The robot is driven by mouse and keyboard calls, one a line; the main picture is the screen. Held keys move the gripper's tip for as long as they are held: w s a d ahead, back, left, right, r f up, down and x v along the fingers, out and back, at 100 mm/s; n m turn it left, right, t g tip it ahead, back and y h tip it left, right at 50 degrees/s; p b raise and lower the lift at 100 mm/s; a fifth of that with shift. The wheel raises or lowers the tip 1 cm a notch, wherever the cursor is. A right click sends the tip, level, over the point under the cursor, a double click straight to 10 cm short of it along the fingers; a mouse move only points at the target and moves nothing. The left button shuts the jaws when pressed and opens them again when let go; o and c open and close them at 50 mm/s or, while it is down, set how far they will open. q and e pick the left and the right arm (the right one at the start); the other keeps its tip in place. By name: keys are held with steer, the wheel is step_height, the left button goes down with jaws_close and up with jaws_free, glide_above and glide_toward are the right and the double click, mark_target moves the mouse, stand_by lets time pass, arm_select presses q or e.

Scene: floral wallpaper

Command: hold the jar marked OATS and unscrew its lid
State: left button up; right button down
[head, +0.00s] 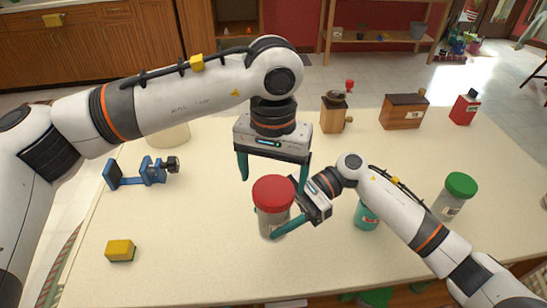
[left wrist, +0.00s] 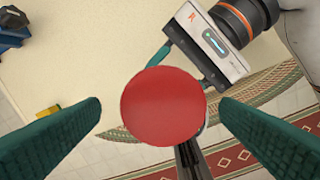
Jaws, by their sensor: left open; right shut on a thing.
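A clear jar (head: 272,220) with a red lid (head: 273,191) stands upright near the middle of the table; no marking on it can be read. My right gripper (head: 266,228) is shut around the jar's body from the right, below the lid. My left gripper (head: 273,184) points down above the jar, open, with one finger on each side and the lid at about fingertip height. In the left wrist view the red lid (left wrist: 163,106) lies between the two open fingers, with gaps on both sides. The jar's body is mostly hidden there.
A green-lidded jar (head: 455,197) and a teal container (head: 367,215) stand to the right, near my right arm. A blue vise (head: 140,173) and a yellow sponge (head: 120,250) are at left. A wooden grinder (head: 334,114), wooden box (head: 402,112) and red canister (head: 463,110) line the back.

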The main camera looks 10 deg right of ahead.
mark_target(273, 187)
arm_select(q)
steer(key=shift+f, duration=2.15)
steer(key=shift+c, duration=0.4)
